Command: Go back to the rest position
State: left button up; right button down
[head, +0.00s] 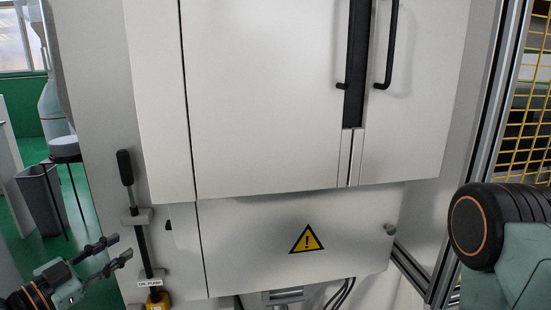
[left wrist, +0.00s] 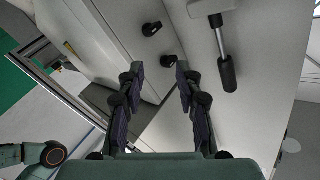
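My left gripper (head: 120,247) is at the lower left of the head view, beside the wall-mounted lever. In the left wrist view its two dark fingers (left wrist: 160,70) stand apart with nothing between them. The lever (head: 125,168) has a black grip on a dark rod, with a yellow base and a small label below. In the left wrist view the lever's grip (left wrist: 227,72) lies to the right of the fingers, apart from them. My right arm shows at the right edge of the head view, but its gripper is out of view.
A large white machine cabinet (head: 265,100) with black door handles (head: 388,45) fills the middle. A yellow warning sign (head: 307,240) is on its lower panel. A yellow mesh fence (head: 525,110) stands at right. A grey bin (head: 42,200) stands on the green floor at left.

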pick_arm(q)
jog(key=s+d+f+n+g+y, duration=0.35)
jog(key=s+d+f+n, duration=0.2)
jog(key=f, duration=0.35)
jog(key=s+d+f+n+g+y, duration=0.2)
jog(key=s+d+f+n+g, duration=0.35)
jog(key=f, duration=0.45)
jog(key=s+d+f+g+y, duration=0.1)
jog(key=s+f+g, duration=0.2)
jog(key=s, duration=0.9)
jog(key=s+d+f+g+y, duration=0.1)
jog(key=s+f+g, duration=0.3)
jog(key=s, duration=0.8)
notch_tip(320, 180, down, 2)
jog(key=shift+d+f+y+b, duration=0.1)
jog(key=shift+d+y+b, duration=0.2)
jog(key=shift+d+y, duration=0.15)
